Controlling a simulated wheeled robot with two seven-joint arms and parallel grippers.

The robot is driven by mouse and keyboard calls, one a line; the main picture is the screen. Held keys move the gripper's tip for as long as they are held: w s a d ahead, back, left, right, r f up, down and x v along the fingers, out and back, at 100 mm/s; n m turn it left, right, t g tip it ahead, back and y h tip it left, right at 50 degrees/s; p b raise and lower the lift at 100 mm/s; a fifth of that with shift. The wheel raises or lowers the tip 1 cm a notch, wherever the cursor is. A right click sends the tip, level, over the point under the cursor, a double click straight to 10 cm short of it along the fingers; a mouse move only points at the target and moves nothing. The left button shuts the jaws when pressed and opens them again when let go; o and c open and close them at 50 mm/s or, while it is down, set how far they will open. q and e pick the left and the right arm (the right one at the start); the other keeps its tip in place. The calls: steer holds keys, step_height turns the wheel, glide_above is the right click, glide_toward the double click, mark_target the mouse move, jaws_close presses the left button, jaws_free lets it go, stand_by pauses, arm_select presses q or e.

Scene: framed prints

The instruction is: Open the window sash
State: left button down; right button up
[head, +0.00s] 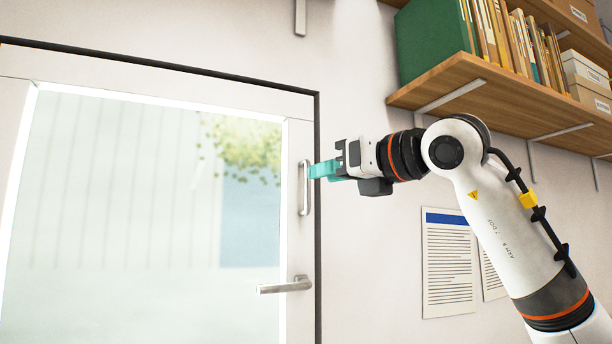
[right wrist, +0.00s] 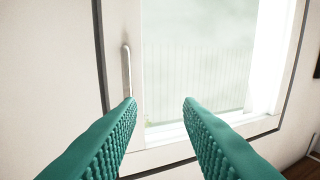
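The window sash (head: 299,240) is a white frame around a bright glass pane. It looks flush in its dark-edged surround. A vertical bar handle (head: 304,188) is on its right side, with a horizontal lever handle (head: 285,286) below, pointing left. My right gripper (head: 312,172), with teal fingers, is beside the bar handle in the head view. In the right wrist view its fingers (right wrist: 159,100) are apart with nothing between them. The bar handle (right wrist: 126,70) there lines up with the left finger, which hides one end of it. My left gripper is not in view.
A wooden shelf (head: 480,88) with a green binder (head: 432,40), books and boxes is on the wall above my right arm. Printed sheets (head: 449,262) hang on the wall right of the sash. The wall between sash and sheets is bare.

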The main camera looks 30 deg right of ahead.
steer(key=s+d+r+m+h, duration=0.2)
steer(key=d, duration=0.2)
steer(key=w+a+p, duration=0.2)
steer(key=w+p, duration=0.3)
steer(key=w, duration=0.7)
jaws_close()
